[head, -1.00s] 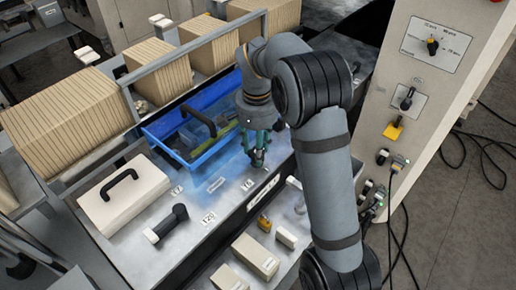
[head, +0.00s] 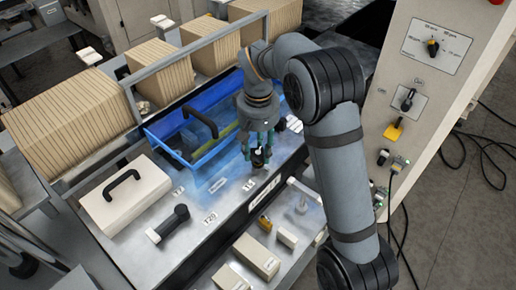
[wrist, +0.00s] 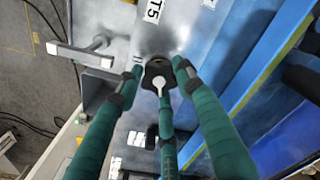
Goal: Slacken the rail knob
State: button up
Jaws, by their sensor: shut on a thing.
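The rail knob is a dark lobed knob with a pale pointer-like piece on it, in the middle of the wrist view (wrist: 158,76). In the head view it shows as a small dark shape (head: 258,158) on the metal surface, under my gripper (head: 260,150). My three teal fingers come down around the knob from above. In the wrist view my gripper (wrist: 160,82) has its fingertips at the knob's sides, shut on it. The fingers partly hide the knob in the head view.
A blue tray (head: 158,142) with a black handle lies just left of my gripper. A beige lidded box (head: 120,200) and a dark-handled tool (head: 170,222) are further left. A beige control panel (head: 440,90) stands at the right. Small blocks lie on the front ledge.

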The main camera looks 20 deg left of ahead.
aim_at(259, 154)
jog(key=shift+s+d+f, duration=0.2)
jog(key=shift+s+f, duration=0.15)
jog(key=shift+s, duration=0.1)
jog(key=o, duration=1.2)
jog(key=shift+w+r, duration=0.1)
jog(key=shift+r, duration=0.1)
notch_tip(259, 154, up, 12)
